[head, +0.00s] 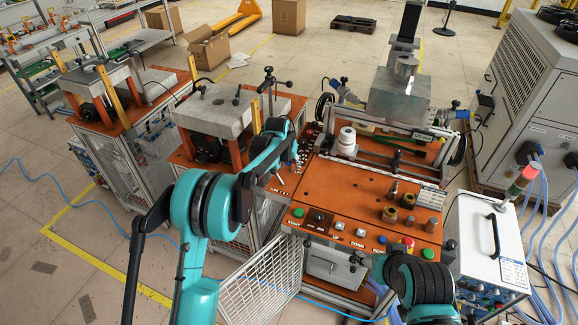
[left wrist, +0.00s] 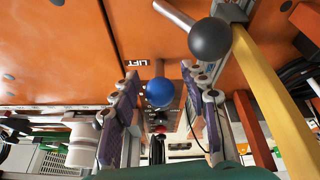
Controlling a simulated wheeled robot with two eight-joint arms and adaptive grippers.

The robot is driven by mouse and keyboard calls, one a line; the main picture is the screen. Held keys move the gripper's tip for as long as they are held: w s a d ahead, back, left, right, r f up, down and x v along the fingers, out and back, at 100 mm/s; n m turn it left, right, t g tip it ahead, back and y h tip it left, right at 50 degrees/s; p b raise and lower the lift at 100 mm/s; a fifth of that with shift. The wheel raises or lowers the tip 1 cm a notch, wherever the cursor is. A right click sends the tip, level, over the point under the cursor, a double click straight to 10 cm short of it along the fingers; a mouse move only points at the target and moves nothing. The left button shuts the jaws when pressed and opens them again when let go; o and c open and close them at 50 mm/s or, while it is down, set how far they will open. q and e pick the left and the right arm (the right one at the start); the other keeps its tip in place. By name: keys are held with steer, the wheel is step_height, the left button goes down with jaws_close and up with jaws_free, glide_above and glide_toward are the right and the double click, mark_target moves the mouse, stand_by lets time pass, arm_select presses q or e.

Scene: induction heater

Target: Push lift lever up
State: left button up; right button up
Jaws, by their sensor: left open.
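In the left wrist view, a blue ball knob (left wrist: 160,92) on a short lever stands by the white LIFT lettering on the orange panel. The two fingers of my left gripper (left wrist: 160,112) are apart, one on each side of the blue knob as seen from the wrist. I cannot tell whether they touch it. In the head view my left gripper (head: 290,158) is over the left edge of the orange workbench (head: 340,190); the blue knob cannot be made out there.
A black ball knob (left wrist: 210,38) on a metal rod and a yellow bar (left wrist: 268,92) are close to the right finger. The workbench carries a button row (head: 338,226), brass cylinders (head: 408,200) and a white cylinder (head: 346,141).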

arm_select(q)
steer(key=shift+f, duration=0.15)
jaws_close()
steer(key=shift+a, duration=0.1)
stand_by(0.3)
